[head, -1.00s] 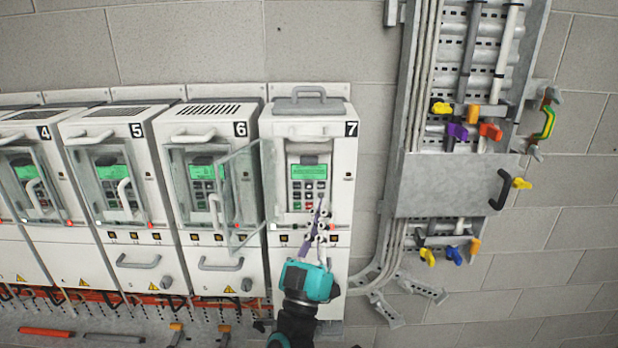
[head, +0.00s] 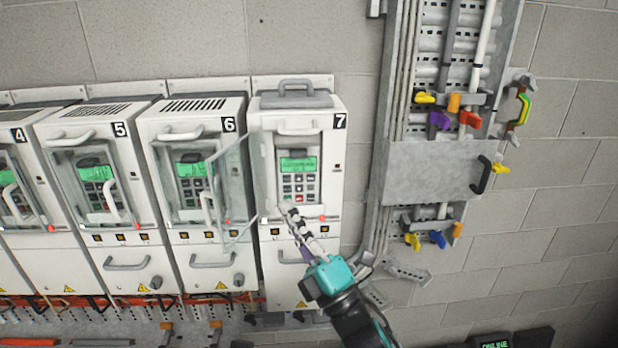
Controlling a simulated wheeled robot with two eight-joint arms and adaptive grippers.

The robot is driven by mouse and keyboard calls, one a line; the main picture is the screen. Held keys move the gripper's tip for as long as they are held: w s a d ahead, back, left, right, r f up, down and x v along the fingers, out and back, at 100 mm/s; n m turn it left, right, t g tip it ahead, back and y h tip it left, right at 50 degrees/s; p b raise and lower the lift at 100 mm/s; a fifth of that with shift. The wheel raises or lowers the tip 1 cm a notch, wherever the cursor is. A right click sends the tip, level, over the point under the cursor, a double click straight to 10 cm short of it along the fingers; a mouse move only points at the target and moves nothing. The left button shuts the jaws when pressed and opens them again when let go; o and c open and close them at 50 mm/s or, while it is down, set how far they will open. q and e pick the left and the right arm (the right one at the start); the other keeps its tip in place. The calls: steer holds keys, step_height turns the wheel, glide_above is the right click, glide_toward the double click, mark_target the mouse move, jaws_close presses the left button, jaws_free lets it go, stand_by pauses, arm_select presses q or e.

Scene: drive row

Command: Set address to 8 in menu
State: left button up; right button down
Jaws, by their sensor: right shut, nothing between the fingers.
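Drive unit 7 (head: 265,272) is a white cabinet at the right end of the row. Its clear door (head: 228,190) is swung open to the left. Its keypad panel (head: 298,187) has a lit green screen (head: 298,164) whose text is too small to read, and several grey keys with a red one low on the pad. My right gripper (head: 286,206) is shut and empty. Its fingertips overlap the lower left edge of the keypad panel; I cannot tell whether they touch it. My left gripper is out of view.
Drives 6 (head: 228,125), 5 (head: 119,129) and 4 (head: 18,134) stand to the left behind clear doors. A metal cable rack (head: 430,170) with coloured knobs is on the wall to the right. An "ONLINE" display (head: 493,343) shows at the bottom right.

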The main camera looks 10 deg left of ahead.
mark_target(290, 192)
steer(key=shift+w+f+n, duration=0.1)
steer(key=shift+f+n, duration=0.2)
steer(key=shift+f, duration=0.1)
steer(key=shift+w+a+b, duration=0.25)
steer(key=shift+w+a, duration=0.1)
steer(key=shift+w, duration=1.05)
steer(key=shift+w+a+b, duration=0.3)
steer(key=shift+w+a, duration=0.1)
steer(key=shift+w, duration=1.05)
steer(key=shift+w+a+b, duration=0.25)
steer(key=shift+w+a, duration=0.1)
steer(key=shift+w, duration=1.05)
steer(key=shift+w, duration=0.1)
steer(key=shift+w+a, duration=0.1)
steer(key=shift+w, duration=0.2)
steer(key=shift+w+a, duration=0.1)
steer(key=shift+w, duration=0.25)
steer(key=shift+s, duration=0.1)
steer(key=shift+s+d, duration=0.25)
steer(key=shift+s, duration=0.45)
